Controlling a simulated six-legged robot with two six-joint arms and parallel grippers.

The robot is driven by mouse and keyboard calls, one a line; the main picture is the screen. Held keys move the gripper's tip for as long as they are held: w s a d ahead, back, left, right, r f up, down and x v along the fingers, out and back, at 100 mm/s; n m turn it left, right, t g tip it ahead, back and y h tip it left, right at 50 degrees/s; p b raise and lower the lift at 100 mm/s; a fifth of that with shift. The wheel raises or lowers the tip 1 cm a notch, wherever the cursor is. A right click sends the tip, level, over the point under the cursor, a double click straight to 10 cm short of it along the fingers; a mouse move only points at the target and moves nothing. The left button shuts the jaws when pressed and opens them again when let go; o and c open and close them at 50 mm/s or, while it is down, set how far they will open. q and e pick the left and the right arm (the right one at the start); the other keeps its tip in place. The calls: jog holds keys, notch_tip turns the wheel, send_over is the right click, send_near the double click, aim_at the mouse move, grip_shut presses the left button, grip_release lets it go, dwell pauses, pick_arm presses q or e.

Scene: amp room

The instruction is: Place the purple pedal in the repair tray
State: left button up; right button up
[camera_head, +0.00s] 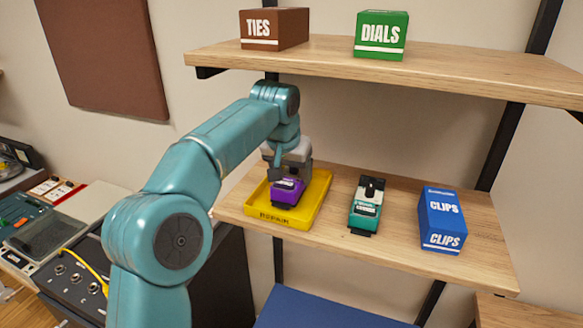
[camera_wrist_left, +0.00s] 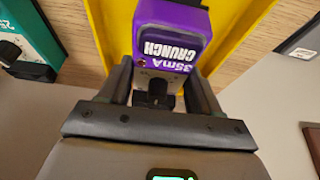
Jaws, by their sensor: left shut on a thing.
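The purple pedal (camera_head: 287,191) is in the yellow repair tray (camera_head: 268,217), on the lower wooden shelf. My left gripper (camera_head: 288,170) reaches down over the tray and is shut on the pedal. In the left wrist view the pedal (camera_wrist_left: 172,35), lettered "35mA CRUNCH", sits between the two dark fingers (camera_wrist_left: 158,88), with the yellow tray (camera_wrist_left: 232,22) behind it. I cannot tell whether the pedal's underside touches the tray floor. My right gripper is not in view.
A teal pedal (camera_head: 365,207) stands right of the tray, and a blue CLIPS box (camera_head: 442,220) is further right. The upper shelf (camera_head: 480,72) holds a brown TIES box (camera_head: 274,28) and a green DIALS box (camera_head: 381,35). Bare wood lies between them.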

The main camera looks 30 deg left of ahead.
pick_arm(q)
jog(key=shift+w+f, duration=0.15)
jog(key=shift+f, duration=0.45)
jog(key=shift+f, duration=0.1)
jog(key=o, duration=1.5)
jog(key=shift+f, duration=0.1)
